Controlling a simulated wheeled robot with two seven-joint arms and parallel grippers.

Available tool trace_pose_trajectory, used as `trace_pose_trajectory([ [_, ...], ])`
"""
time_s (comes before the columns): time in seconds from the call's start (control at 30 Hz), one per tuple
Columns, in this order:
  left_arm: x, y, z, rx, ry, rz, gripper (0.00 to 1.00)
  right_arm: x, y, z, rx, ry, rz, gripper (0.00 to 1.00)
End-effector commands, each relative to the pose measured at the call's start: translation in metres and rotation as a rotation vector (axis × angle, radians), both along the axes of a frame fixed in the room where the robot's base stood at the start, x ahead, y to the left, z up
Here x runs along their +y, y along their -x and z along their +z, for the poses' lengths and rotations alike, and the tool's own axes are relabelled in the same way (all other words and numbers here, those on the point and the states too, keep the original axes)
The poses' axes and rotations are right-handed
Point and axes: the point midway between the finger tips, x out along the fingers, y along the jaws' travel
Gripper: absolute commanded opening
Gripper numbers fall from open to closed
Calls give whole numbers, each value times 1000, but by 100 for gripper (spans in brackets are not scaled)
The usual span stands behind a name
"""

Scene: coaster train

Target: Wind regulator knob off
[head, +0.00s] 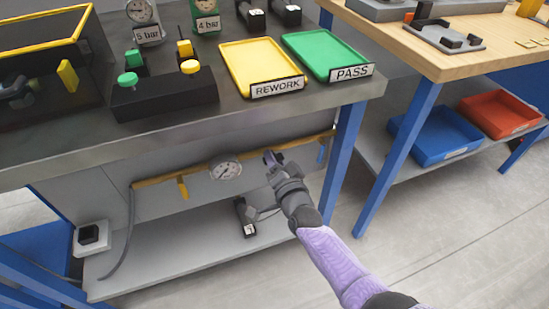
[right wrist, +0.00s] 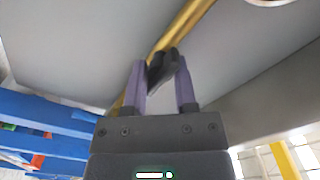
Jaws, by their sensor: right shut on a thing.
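The yellow pipe (head: 205,176) runs along the panel under the workbench, with a round gauge (head: 225,169) on it. The dark regulator knob (right wrist: 160,68) is on the same yellow pipe in the right wrist view, between the purple fingers. My right gripper (head: 271,160) reaches the pipe right of the gauge and is shut on the knob. In the head view the gripper largely hides the knob. Its turned position cannot be told. My left gripper is not in view.
The bench edge lies above my arm and a blue leg (head: 345,150) stands to the right. A black device (head: 245,217) sits on the lower shelf (head: 180,250).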

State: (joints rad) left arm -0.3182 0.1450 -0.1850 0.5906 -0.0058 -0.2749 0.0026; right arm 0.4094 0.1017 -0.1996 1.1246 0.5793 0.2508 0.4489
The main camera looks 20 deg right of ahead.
Motion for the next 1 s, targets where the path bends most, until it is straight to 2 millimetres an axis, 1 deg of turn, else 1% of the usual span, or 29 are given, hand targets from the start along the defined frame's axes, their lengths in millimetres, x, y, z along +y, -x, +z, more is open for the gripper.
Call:
trace_pose_trajectory([
  [0.03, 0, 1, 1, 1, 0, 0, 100, 0, 2, -4, 11, 25, 2, 0],
  [0.3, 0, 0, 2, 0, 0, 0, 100, 0, 2, -4, 9, 95, 2, 0],
  [0.63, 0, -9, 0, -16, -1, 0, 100, 0, 2, -4, 8, 107, 3, 0],
  [0.77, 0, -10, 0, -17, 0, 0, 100, 0, 2, -4, 7, 107, 4, 0],
  [0.8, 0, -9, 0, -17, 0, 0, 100, 0, 2, -4, 7, 107, 4, 44],
  [0.93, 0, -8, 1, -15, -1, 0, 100, 0, 1, -3, 5, 104, 3, 71],
  [1.0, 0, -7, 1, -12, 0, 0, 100, 0, 1, -3, 3, 103, 2, 71],
])
